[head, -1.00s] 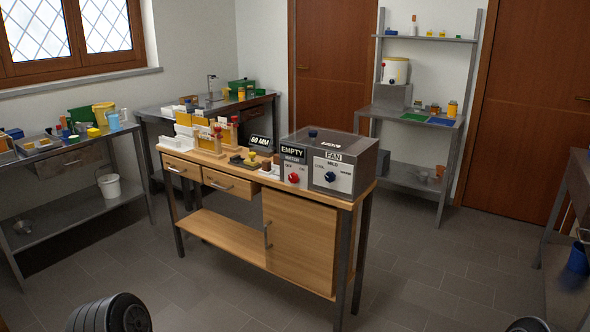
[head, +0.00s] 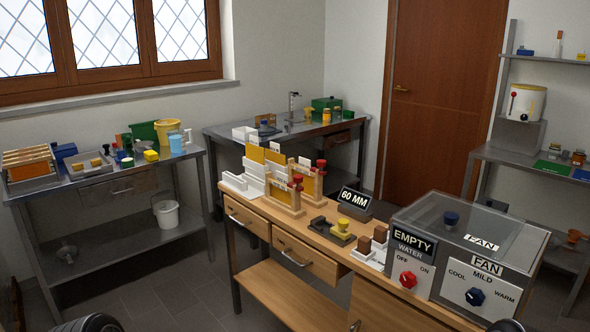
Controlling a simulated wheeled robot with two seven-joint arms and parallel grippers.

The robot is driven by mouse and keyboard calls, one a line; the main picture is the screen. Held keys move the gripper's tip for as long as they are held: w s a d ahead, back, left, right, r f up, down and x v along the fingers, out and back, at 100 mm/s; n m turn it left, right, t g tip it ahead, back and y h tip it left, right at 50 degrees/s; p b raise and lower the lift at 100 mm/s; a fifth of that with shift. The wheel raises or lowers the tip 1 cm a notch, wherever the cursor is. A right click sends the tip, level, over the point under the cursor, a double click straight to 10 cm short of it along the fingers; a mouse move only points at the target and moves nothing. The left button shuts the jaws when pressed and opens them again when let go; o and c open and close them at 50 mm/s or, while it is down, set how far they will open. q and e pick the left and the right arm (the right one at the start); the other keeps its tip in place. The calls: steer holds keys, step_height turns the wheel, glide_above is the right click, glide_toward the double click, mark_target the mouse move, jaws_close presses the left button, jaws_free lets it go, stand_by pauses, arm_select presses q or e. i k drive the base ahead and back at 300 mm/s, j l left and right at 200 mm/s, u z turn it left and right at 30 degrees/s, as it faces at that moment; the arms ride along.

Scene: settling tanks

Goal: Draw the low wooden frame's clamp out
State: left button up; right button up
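Two small wooden frames with red-knobbed clamps stand on the wooden workbench (head: 262,276) in the head view. The nearer wooden frame (head: 296,200) has a red knob (head: 297,182) at its top. The other wooden frame (head: 318,185) stands just behind it to the right, with its red knob (head: 321,165) higher in the picture. I cannot tell for sure which frame is the low one. Yellow panels (head: 277,178) with white labels stand beside and behind the frames and partly hide them. Neither of my grippers is in view.
Right of the frames are a "60 MM" sign (head: 353,198), a dark tray with a yellow knob (head: 341,229) and a grey box (head: 467,250) marked FAN. White racks (head: 243,180) stand left. A side table (head: 100,180) holds tubs. Floor shows between the tables.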

mark_target(297, 178)
steer(key=i+j+z, duration=0.55)
steer(key=j+z, duration=0.15)
steer(key=j, duration=0.15)
steer(key=i+j+z, duration=0.25)
steer(key=j+z, duration=0.2)
steer(key=j, duration=0.25)
steer(key=j+z, duration=0.25)
steer(key=j, duration=0.15)
steer(key=i, duration=0.05)
